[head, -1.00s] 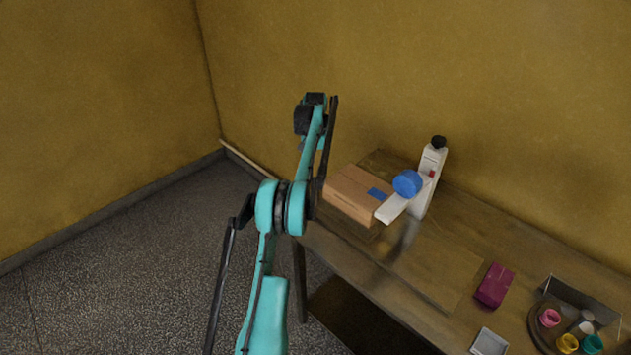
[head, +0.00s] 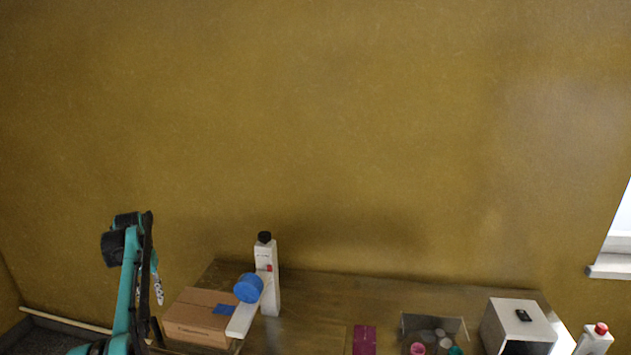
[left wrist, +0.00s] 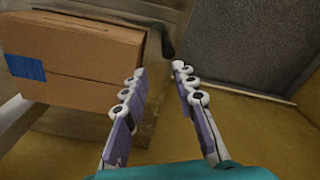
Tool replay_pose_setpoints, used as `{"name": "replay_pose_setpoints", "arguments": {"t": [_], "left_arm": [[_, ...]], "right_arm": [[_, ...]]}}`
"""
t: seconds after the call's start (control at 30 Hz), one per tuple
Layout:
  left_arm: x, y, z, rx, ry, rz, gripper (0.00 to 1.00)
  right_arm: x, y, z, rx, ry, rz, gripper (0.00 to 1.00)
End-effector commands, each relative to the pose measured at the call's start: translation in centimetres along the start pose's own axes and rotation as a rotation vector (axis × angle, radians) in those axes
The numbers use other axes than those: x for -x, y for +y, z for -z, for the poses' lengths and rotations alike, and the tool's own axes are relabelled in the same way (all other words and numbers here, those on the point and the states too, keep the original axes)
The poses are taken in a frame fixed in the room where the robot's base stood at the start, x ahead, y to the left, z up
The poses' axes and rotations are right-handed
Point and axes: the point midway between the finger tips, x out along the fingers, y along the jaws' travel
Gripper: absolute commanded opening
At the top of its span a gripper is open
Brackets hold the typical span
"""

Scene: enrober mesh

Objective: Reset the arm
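My left arm (head: 127,285) is raised at the lower left of the head view, left of the table. My left gripper (head: 157,282) shows there partly behind the arm. In the left wrist view its two fingers (left wrist: 159,70) stand apart with nothing held between them. The cardboard box (head: 200,318) with blue tape is close by; it also shows in the left wrist view (left wrist: 85,42), left of the fingers and apart from them. My right gripper is in neither view.
The wooden table (head: 305,315) runs along the yellow wall. A white bottle with a black cap (head: 267,280), a blue round object (head: 248,288), a magenta packet (head: 365,340), small cups and a white open box (head: 518,325) stand on it. Floor shows at lower left.

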Motion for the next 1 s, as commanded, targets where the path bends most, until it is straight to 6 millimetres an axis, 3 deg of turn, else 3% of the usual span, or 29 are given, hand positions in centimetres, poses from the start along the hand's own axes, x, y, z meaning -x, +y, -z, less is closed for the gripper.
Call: {"name": "replay_pose_setpoints", "arguments": {"t": [0.27,0.5,0.77,1.0], "left_arm": [[6.4,9.3,-5.7,-0.090,0.134,0.005,0.27],[8.9,15.9,-14.4,-0.166,0.257,-0.007,0.27],[7.3,20.6,-26.0,-0.246,0.389,-0.041,0.27],[1.9,22.6,-36.2,-0.315,0.504,-0.088,0.27]], "right_arm": [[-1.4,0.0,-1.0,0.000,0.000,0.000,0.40],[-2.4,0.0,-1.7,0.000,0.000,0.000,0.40],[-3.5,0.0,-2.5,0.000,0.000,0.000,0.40],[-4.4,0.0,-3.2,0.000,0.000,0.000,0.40]]}}
